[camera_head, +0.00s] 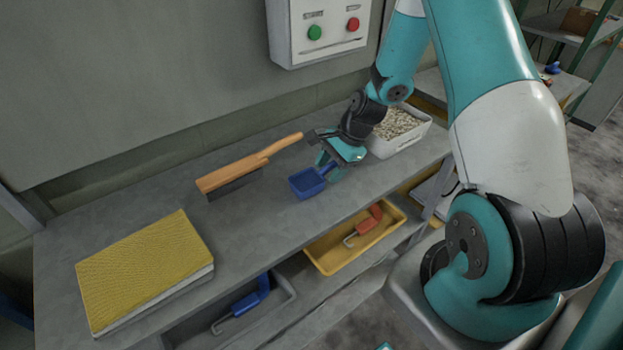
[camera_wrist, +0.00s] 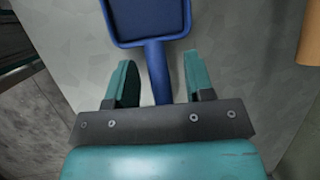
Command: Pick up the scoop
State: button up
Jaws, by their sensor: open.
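The blue scoop (camera_head: 308,182) lies on the grey bench top, its square pan toward the front and its handle running back under my gripper. My gripper (camera_head: 327,165) is over the handle, pointing down. In the wrist view the scoop's pan (camera_wrist: 148,18) is at the top. Its handle (camera_wrist: 157,70) runs down between the two teal fingers of my gripper (camera_wrist: 160,75). The fingers are open, with a gap on each side of the handle. The handle's far end is hidden behind the gripper body.
A wooden-handled brush (camera_head: 240,172) lies left of the scoop. A white bin of pale pellets (camera_head: 428,127) stands close behind my gripper to the right. A yellow textured block (camera_head: 145,265) is at left. A yellow tray (camera_head: 325,268) and a grey tray (camera_head: 285,308) sit below the front edge.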

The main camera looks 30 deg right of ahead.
aim_at(330, 164)
grip_shut()
dwell(0.3)
notch_tip(330, 164, up, 20)
dwell(0.4)
